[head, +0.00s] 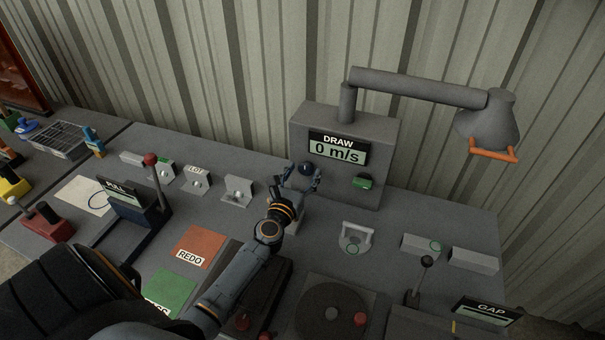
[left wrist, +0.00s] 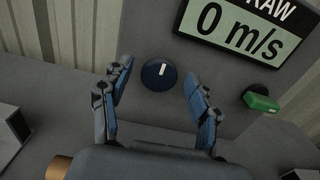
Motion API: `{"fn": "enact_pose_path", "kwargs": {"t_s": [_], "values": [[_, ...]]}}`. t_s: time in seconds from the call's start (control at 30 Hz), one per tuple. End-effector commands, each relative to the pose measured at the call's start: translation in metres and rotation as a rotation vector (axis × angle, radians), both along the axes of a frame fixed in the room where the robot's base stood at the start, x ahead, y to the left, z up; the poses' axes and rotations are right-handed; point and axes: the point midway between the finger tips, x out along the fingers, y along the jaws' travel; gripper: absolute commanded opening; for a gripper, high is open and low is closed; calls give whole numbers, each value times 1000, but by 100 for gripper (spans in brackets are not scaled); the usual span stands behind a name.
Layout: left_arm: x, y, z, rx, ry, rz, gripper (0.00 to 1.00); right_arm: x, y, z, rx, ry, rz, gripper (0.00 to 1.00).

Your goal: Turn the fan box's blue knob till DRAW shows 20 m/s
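The grey fan box (head: 380,132) stands at the back of the bench, with a pipe and hood on top. Its DRAW display (head: 337,149) reads 0 m/s, and the display also shows in the left wrist view (left wrist: 238,30). The blue knob (left wrist: 159,75) is round and dark blue, with a white mark pointing nearly straight up. It also shows in the head view (head: 305,169). My left gripper (left wrist: 160,84) is open in front of the knob, one finger on each side, with visible gaps to it. My right gripper is not in view.
A green switch (head: 362,183) sits on the box right of the knob, clear of my fingers. A small bracket (head: 238,191) stands left of the box and a white-handled fixture (head: 355,238) in front. A lever (head: 422,274) stands at the lower right.

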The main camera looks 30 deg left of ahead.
Motion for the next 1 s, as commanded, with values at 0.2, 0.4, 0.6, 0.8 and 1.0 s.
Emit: {"fn": "enact_pose_path", "kwargs": {"t_s": [0.2, 0.4, 0.6, 0.8, 1.0], "values": [[0, 0, 0, 0, 0, 0, 18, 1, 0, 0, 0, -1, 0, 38], [0, 0, 0, 3, 1, 0, 9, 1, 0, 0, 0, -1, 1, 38], [0, -1, 0, 46, 11, 0, 9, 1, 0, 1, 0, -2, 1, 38], [0, -1, 0, 155, 38, -1, 9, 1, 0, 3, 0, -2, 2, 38], [0, -2, 0, 328, 79, -1, 9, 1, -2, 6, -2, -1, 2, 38]]}}
